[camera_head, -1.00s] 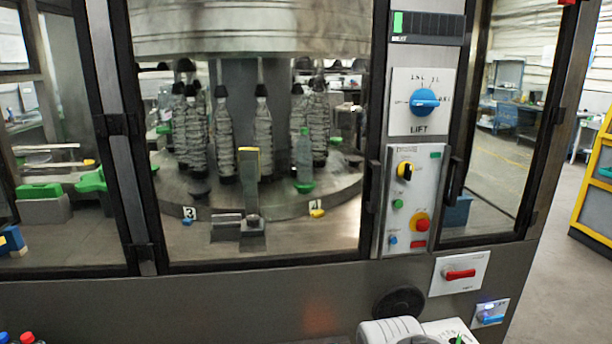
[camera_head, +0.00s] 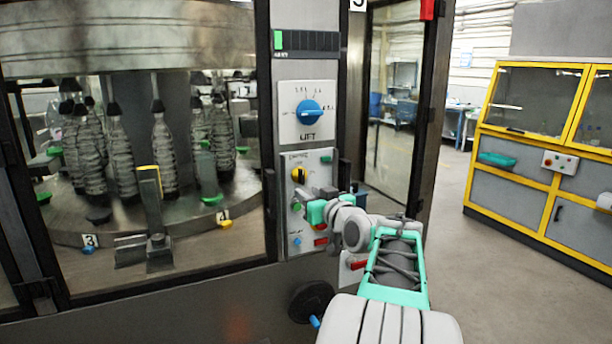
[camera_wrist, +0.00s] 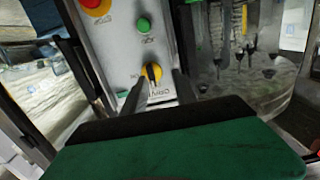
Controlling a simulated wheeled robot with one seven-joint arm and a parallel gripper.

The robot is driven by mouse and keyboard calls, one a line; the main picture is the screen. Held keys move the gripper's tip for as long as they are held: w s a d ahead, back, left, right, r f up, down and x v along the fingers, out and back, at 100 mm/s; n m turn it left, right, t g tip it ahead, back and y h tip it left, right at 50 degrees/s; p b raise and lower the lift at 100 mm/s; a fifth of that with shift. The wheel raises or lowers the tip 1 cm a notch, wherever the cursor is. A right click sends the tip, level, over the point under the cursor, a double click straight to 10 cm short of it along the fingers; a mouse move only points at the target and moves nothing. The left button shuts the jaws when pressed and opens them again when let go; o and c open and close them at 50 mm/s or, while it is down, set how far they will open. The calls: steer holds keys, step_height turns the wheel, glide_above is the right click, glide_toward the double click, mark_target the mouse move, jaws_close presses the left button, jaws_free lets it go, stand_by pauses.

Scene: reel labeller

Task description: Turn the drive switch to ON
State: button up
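The drive switch (camera_head: 299,175) is a yellow and black knob near the top of the light grey control panel (camera_head: 322,163). It also shows in the wrist view (camera_wrist: 152,72), where the panel appears upside down. My gripper (camera_wrist: 161,80) is open and faces the panel, with its two dark fingers apart and their tips close to the knob, one on each side in the picture. I cannot tell whether a finger touches it. In the head view my gripper's green body (camera_head: 316,212) is just below the knob, and its fingertips are hard to make out. The switch's exact setting is unclear.
The blue LIFT knob (camera_head: 309,112) sits on its own plate above. A green button (camera_wrist: 143,25) and a red stop button (camera_wrist: 95,4) share the panel. A door handle is close beside the panel. A yellow-framed cabinet (camera_head: 540,190) stands at the right, with open floor before it.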

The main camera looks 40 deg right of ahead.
mark_target(304, 177)
steer(key=shift+t, duration=0.3)
steer(key=w+d+p, duration=0.1)
steer(key=w, duration=0.1)
steer(key=w+d+r+p, duration=0.1)
steer(key=w, duration=0.1)
steer(key=w+d+p, duration=0.1)
steer(key=w+d, duration=0.1)
steer(key=shift+w+d+r, duration=0.1)
steer(key=shift+w+r, duration=0.15)
jaws_close()
steer(key=shift+s, duration=0.1)
